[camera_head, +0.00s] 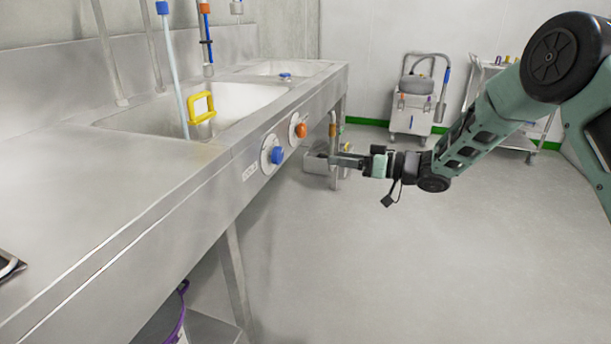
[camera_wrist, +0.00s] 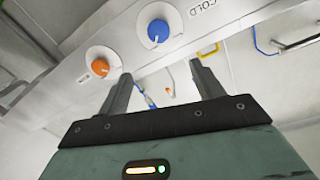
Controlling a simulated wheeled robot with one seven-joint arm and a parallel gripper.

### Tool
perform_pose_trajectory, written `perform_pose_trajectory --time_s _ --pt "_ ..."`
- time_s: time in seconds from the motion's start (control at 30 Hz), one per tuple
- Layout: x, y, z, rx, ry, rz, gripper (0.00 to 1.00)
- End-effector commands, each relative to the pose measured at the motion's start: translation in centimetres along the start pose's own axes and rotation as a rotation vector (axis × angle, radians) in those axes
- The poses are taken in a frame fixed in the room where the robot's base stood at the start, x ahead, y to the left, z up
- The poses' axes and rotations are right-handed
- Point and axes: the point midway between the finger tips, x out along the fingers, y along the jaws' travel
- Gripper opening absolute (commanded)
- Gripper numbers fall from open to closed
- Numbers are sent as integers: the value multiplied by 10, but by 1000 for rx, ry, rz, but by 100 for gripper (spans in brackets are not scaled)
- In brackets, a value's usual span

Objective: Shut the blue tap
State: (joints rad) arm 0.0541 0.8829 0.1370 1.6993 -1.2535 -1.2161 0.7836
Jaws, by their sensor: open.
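The blue tap (camera_head: 277,155) is a round knob on a white dial on the steel sink's front panel. It also shows in the wrist view (camera_wrist: 158,31), beside the word COLD. I cannot tell which way its pointer is set. My gripper (camera_head: 332,159) is in front of the panel, to the right of the blue tap in the head view, apart from it. In the wrist view my gripper (camera_wrist: 160,78) has its two fingers spread with nothing between them, and the blue tap appears above the gap.
An orange tap (camera_head: 300,130) sits beside the blue one and also shows in the wrist view (camera_wrist: 100,67). A yellow handle (camera_head: 201,108) stands at the sink basin (camera_head: 240,97). A grey cart (camera_head: 414,112) stands by the back wall.

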Motion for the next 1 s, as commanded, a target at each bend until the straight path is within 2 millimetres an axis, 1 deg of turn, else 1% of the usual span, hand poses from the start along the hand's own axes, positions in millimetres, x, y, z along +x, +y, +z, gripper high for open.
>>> perform_pose_trajectory --time_s 0.03,0.1,0.23,0.33,0.47,0.8,1.0 --pt "-4 6 15 9 9 -29 67" --pt "-8 7 21 16 17 -59 67" --pt "-5 6 22 22 21 -81 67" --pt "7 4 21 20 21 -82 67" --pt "32 2 21 20 20 -82 67" --pt "103 -3 20 19 21 -80 67" --pt "139 -6 19 20 21 -79 67"
